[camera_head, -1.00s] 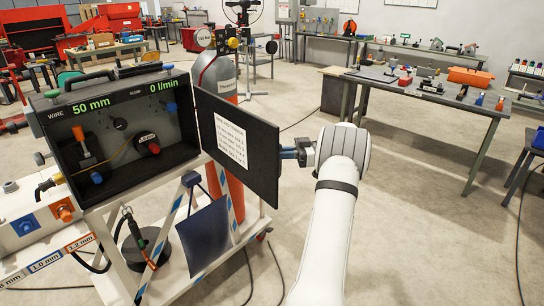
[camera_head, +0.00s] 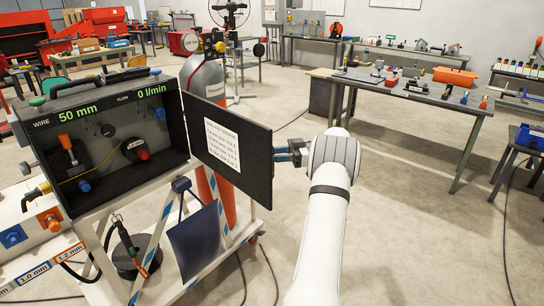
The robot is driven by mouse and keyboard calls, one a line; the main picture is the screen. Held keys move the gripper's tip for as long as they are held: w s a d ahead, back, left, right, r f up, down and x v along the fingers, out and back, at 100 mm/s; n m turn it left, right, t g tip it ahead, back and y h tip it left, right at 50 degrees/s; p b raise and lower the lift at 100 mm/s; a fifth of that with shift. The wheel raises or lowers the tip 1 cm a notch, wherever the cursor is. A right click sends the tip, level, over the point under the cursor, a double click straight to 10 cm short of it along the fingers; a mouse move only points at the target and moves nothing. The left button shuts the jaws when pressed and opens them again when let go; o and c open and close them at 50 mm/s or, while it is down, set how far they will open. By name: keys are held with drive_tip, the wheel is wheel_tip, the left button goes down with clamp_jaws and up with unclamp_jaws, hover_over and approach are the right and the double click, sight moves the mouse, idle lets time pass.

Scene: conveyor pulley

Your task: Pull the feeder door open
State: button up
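The wire feeder (camera_head: 100,105) is a dark box on a white cart at the left, with a display reading 50 mm and 0 l/min. Its interior shows a spool hub, knobs and an orange-handled lever. The feeder door (camera_head: 228,150) is a dark panel with a white instruction sheet, swung well out to the right from the box. My gripper (camera_head: 290,152) is at the door's right edge, its blue-grey fingers touching or very near it. The fingertips are small and partly hidden, so I cannot tell whether they are shut on the edge.
A grey gas cylinder (camera_head: 203,78) stands behind the door. A blue panel (camera_head: 196,240) and striped posts are below the box. A workbench (camera_head: 420,88) with tools stands at the back right. The floor (camera_head: 410,220) right of my arm is clear except for a cable.

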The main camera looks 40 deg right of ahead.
drive_tip(key=p+v, duration=0.7)
drive_tip(key=p, duration=0.3)
drive_tip(key=shift+d+r, duration=0.15)
drive_tip(key=shift+r, duration=0.05)
drive_tip(key=shift+s+d+f+p, duration=0.1)
drive_tip(key=shift+d+f+p, duration=0.1)
drive_tip(key=shift+p, duration=0.5)
